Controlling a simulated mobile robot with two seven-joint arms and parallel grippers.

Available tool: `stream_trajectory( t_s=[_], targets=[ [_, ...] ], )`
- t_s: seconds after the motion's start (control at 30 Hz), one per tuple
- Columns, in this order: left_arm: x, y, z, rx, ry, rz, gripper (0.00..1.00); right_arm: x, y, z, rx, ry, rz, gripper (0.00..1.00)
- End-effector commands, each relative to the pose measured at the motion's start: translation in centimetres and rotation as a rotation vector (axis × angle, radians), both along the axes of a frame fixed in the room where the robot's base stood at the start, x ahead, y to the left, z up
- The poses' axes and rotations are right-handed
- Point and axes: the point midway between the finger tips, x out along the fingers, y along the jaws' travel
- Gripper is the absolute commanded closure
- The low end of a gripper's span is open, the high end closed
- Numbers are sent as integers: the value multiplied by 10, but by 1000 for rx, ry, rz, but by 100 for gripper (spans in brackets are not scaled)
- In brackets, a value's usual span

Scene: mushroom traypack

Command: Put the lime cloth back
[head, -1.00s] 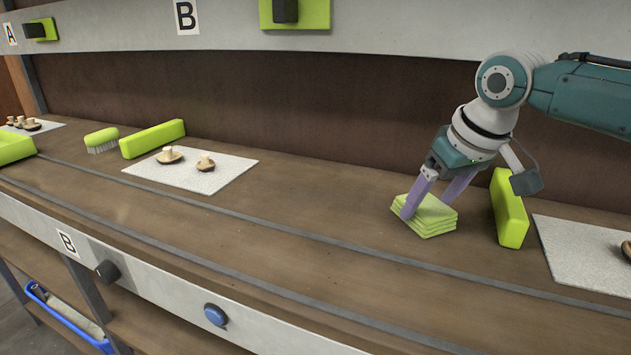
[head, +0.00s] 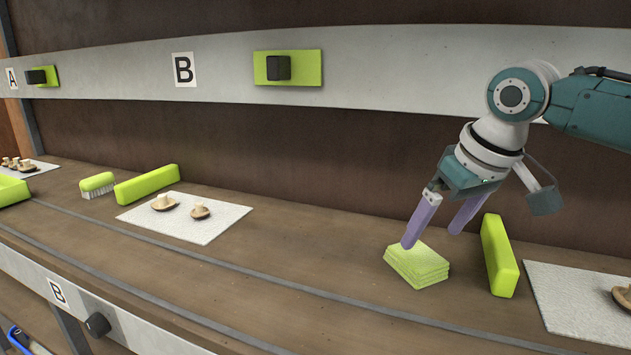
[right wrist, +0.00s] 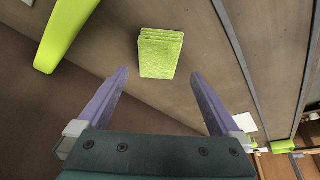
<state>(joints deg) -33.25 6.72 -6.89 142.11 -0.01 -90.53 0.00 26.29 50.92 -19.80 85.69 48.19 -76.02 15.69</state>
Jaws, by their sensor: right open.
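The lime cloth (head: 417,265) lies folded in a flat stack on the brown shelf, left of a lime block. It also shows in the right wrist view (right wrist: 160,54), beyond the fingertips and free of them. My right gripper (head: 432,226) is open and empty, with its purple fingers just above and behind the cloth. The right wrist view shows the two fingers (right wrist: 160,73) spread wide with nothing between them. My left gripper is not in view.
An upright lime block (head: 499,256) stands close to the right of my right gripper. A white mat (head: 570,320) with mushrooms lies further right. Another mat (head: 190,228) with two mushrooms, a lime bar (head: 147,184) and a brush (head: 97,184) are left. The shelf between is clear.

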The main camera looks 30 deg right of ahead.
Motion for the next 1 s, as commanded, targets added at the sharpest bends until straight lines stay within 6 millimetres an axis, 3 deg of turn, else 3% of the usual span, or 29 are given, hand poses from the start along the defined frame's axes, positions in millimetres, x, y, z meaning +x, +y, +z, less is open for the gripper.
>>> stream_trajectory(
  t_s=[0.03, 0.2, 0.37, 0.47, 0.53, 0.6, 0.7, 0.83, 1.0],
  targets=[
    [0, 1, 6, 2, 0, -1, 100, -5, 0, 14, -4, -2, 2, 0],
    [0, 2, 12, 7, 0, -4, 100, -17, 1, 42, -1, -1, 1, 0],
    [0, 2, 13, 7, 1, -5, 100, -24, 5, 53, -1, 3, 6, 0],
    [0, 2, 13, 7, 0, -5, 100, -34, 26, 35, -6, 27, 65, 0],
    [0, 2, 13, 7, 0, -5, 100, -50, 56, 8, -12, 53, 149, 0],
    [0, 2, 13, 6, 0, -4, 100, -76, 96, -22, -12, 72, 246, 0],
    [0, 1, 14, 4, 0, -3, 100, -121, 149, -49, -4, 75, 344, 0],
    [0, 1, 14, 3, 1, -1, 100, -168, 183, -56, -1, 66, 363, 0],
    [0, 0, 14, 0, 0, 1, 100, -209, 194, -50, -15, 76, 309, 0]
  ],
)
